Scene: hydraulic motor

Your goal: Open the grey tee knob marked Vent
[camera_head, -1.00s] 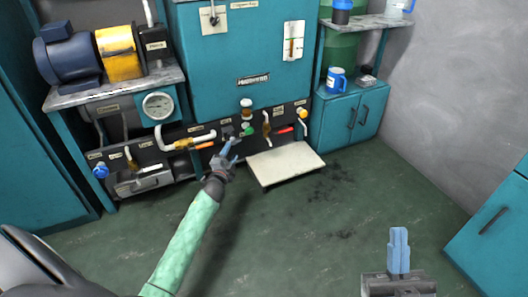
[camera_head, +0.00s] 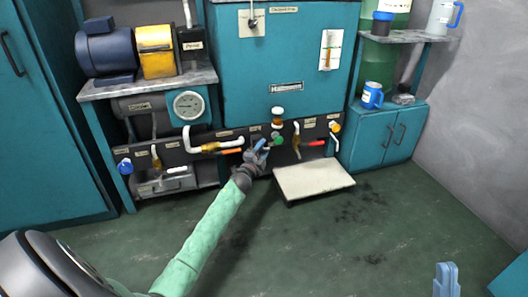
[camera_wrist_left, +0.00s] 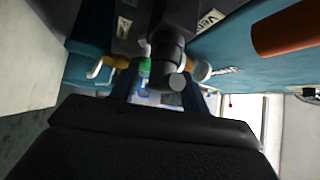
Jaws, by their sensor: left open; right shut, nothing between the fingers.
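The grey tee knob (camera_wrist_left: 167,45) shows in the left wrist view as a dark grey stem with a crossbar, close in front of my left gripper (camera_wrist_left: 162,98). Part of a "Vent" label (camera_wrist_left: 210,20) is beside it. The gripper's two blue fingers are apart, on either side of the knob's end; I cannot tell whether they touch it. In the head view my left gripper (camera_head: 260,153) is at the dark lower panel, covering much of the knob. My right gripper (camera_head: 446,280) is shut and empty at the bottom right, far from the panel.
Beside the knob are a green fitting (camera_head: 277,139), an orange-handled valve (camera_head: 215,147) and a red-handled valve (camera_head: 308,143). A pale tray (camera_head: 313,180) sits low in front of the panel, right of my left gripper. The green floor is otherwise open.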

